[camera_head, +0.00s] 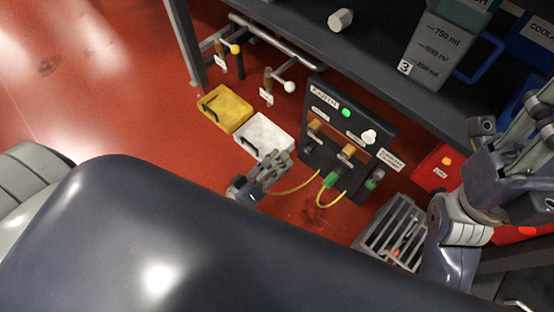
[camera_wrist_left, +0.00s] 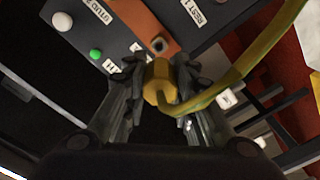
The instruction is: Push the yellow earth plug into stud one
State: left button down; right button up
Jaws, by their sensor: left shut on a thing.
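My left gripper (camera_head: 283,163) is shut on the yellow earth plug (camera_wrist_left: 157,85), seen between its fingertips (camera_wrist_left: 154,75) in the left wrist view. A yellow cable (camera_wrist_left: 235,72) loops from the plug to the upper right. The plug's front points toward a stud (camera_wrist_left: 158,44) on a copper-coloured bar (camera_wrist_left: 143,22), with a gap visible between them. The label beside this stud is partly covered by a finger; only "1" reads. In the head view the dark earth panel (camera_head: 377,120) stands right of the gripper, and the plug is hidden. My right gripper (camera_head: 535,112) is at the right edge, its fingers unclear.
A green plug (camera_head: 330,180) with a yellow cable is at the panel's lower edge. A yellow bin (camera_head: 226,106) and a white bin (camera_head: 264,136) lie left of the panel. A grey slatted crate (camera_head: 392,224) and a red box (camera_head: 437,167) are to the right.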

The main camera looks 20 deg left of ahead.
aim_at(292, 147)
pick_arm(q)
jog(key=shift+x, duration=2.95)
jog(key=shift+r, duration=0.1)
jog(key=shift+x, duration=2.35)
